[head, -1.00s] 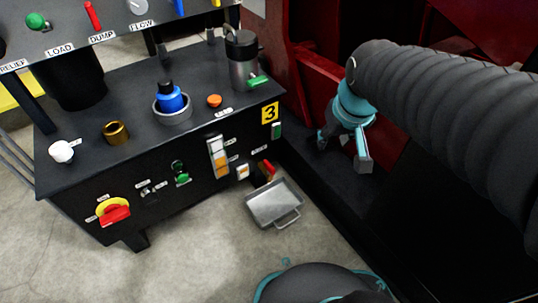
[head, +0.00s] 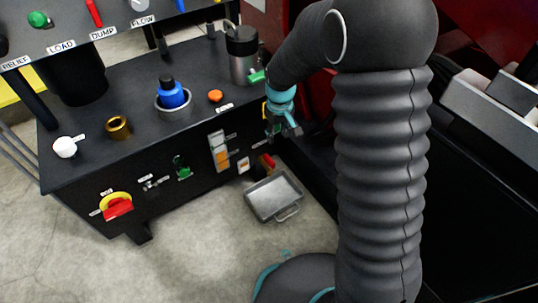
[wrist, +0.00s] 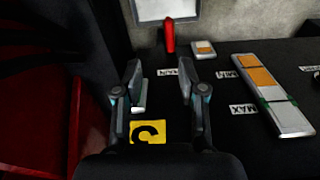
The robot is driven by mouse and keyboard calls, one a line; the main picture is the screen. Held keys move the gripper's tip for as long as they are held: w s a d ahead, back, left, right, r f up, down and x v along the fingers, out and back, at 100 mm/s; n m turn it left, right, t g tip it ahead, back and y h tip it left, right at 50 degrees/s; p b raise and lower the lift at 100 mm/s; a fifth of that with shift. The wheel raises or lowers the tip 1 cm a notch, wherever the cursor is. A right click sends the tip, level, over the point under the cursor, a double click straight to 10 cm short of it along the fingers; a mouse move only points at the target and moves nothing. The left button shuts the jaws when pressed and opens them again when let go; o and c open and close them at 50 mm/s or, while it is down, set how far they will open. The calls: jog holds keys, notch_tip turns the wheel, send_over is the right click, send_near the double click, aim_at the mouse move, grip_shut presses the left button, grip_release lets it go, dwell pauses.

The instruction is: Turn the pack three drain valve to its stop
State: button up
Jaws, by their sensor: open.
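The red drain valve lever (head: 268,162) is low on the front of the black power pack, at its right end, above a metal tray. It also shows in the wrist view (wrist: 169,38), upright at top centre, beyond my fingertips. My gripper (head: 285,133) is open and empty in front of the pack's right end, above and slightly right of the lever. In the wrist view its fingers (wrist: 160,78) are spread and apart from the lever. The yellow label marked 3 (wrist: 148,132) shows between the finger bases; my gripper mostly hides it in the head view.
The metal tray (head: 251,207) sits on the floor below the lever. A white-and-orange switch (wrist: 203,48) is right beside the lever, and a sight gauge (wrist: 273,93) lies farther right. Red machine structure (wrist: 32,130) stands at the left of the wrist view.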

send_over(269, 158)
jog(key=shift+n+g, duration=0.4)
notch_tip(269, 158, down, 6)
jog(key=shift+s+d+r, duration=0.1)
jog(key=shift+d, duration=0.05)
jog(key=shift+f+b, duration=0.55)
jog(key=shift+f, duration=3.45)
grip_shut()
